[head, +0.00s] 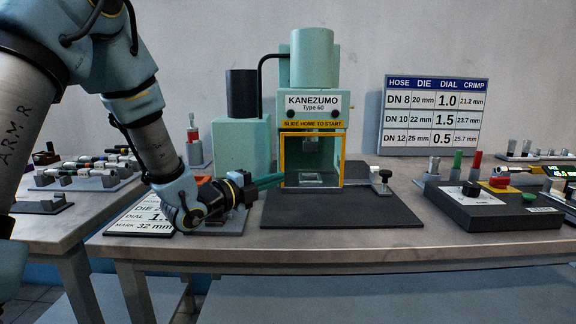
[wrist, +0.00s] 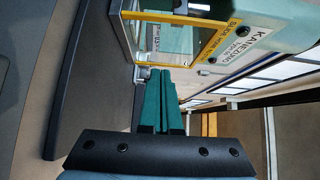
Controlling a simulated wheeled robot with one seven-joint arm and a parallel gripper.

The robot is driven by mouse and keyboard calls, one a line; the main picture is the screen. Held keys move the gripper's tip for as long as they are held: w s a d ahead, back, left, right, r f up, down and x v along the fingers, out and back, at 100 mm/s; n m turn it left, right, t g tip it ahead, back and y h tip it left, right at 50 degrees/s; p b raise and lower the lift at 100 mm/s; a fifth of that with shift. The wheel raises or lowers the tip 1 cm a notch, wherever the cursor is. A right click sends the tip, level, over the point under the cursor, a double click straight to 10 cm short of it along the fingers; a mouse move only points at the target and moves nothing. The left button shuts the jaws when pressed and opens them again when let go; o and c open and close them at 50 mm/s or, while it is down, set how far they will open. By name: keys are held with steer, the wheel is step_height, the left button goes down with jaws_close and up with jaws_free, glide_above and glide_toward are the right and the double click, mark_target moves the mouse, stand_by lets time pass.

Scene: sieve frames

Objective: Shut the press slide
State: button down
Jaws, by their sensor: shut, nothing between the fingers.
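The teal press (head: 312,105) stands on a dark mat on the bench, with a label reading "SLIDE HOME TO START". A yellow frame (head: 283,158) surrounds its front opening; it also shows in the wrist view (wrist: 208,45). A metal block (head: 311,181) sits low inside the opening.
A control box (head: 490,206) with a dial and a green button stands at the right. A chart (head: 432,116) stands behind. A sign (head: 143,213) and a small tray lie under my arm. The front of the dark mat (head: 340,215) is clear.

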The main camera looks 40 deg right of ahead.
mark_target(282, 165)
steer(key=d, duration=0.1)
steer(key=d+p, duration=0.1)
steer(key=d, duration=0.1)
steer(key=w+d, duration=0.1)
steer(key=d, duration=0.1)
steer(key=shift+d+r, duration=0.1)
steer(key=shift+w+d+p, duration=0.6)
steer(key=shift+w, duration=0.25)
steer(key=shift+w+d, duration=0.4)
steer(key=shift+w, duration=0.05)
steer(key=shift+w+d, duration=0.15)
steer(key=w, duration=0.1)
steer(key=w+d+b, duration=0.1)
steer(key=d+b, duration=0.1)
steer(key=shift+w+d+f, duration=0.15)
steer(key=shift+w+f, duration=0.1)
steer(key=shift+w, duration=0.15)
steer(key=shift+w+r, duration=0.25)
steer(key=shift+r, duration=0.05)
